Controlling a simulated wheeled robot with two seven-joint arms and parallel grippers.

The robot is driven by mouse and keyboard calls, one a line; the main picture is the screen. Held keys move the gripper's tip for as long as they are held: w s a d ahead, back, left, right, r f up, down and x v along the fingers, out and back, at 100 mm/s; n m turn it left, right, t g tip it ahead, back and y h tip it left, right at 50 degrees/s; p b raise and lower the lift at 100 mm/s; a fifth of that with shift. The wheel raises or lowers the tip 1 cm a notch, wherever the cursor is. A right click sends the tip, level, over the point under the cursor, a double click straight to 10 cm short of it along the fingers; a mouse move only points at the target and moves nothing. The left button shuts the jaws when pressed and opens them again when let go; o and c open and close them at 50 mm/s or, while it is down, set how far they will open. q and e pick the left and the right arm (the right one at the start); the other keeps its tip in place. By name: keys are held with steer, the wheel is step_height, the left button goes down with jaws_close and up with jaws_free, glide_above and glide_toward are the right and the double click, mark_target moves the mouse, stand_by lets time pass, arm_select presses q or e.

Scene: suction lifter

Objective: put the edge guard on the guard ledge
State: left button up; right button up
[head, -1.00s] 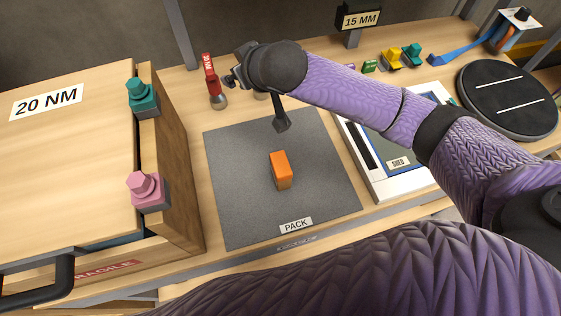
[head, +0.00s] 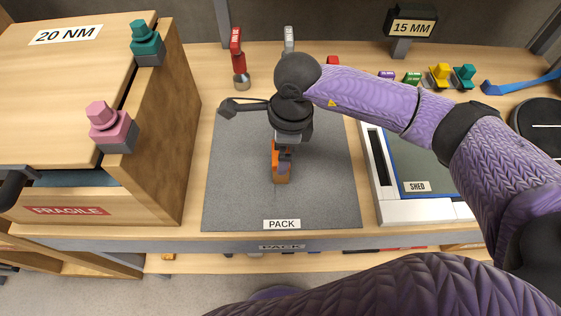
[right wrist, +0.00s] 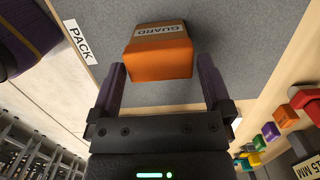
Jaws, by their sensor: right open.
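The edge guard is an orange block (head: 283,174) on the grey PACK mat (head: 235,200). Its face labelled GUARD shows in the right wrist view (right wrist: 158,60). My right gripper (head: 284,148) is above the guard, pointing down, and partly hides it in the head view. In the right wrist view its jaws (right wrist: 161,66) are open, one finger on each side of the guard's near end, with gaps visible. My left gripper is not in view. I cannot tell which surface is the guard ledge.
A wooden crate (head: 170,150) with teal (head: 146,42) and pink (head: 112,126) bolt-like pieces stands left of the mat. A SHED tray (head: 450,211) is on the right. Red (head: 238,60) and grey (head: 289,40) tools and small coloured blocks are at the back.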

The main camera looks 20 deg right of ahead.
mark_target(276, 152)
steer(key=f, duration=0.3)
steer(key=f+b, duration=0.1)
steer(key=f, duration=0.1)
steer(key=shift+a+f, duration=0.2)
steer(key=shift+a, duration=0.05)
steer(key=shift+r, duration=0.1)
steer(key=shift+c, duration=0.4)
steer(key=c, duration=1)
step_height(276, 152, up, 9)
steer(key=shift+r+p, duration=0.1)
steer(key=shift+p, duration=1.05)
steer(key=shift+r, duration=0.5)
steer(key=shift+d+r+n, duration=0.15)
steer(key=shift+n, duration=0.55)
steer(key=s+d+r+n, duration=0.1)
steer(key=r+n, duration=0.1)
steer(key=n, duration=0.4)
steer(key=s+d+r+n+g+h, duration=0.1)
steer(key=n, duration=0.6)
steer(key=s+d+r+n, duration=0.1)
steer(key=r+n, duration=0.1)
steer(key=n, duration=0.4)
steer(key=shift+s+d+r+n+g, duration=0.15)
steer(key=shift+d+r+n+g, duration=0.15)
steer(key=shift+n+g, duration=0.1)
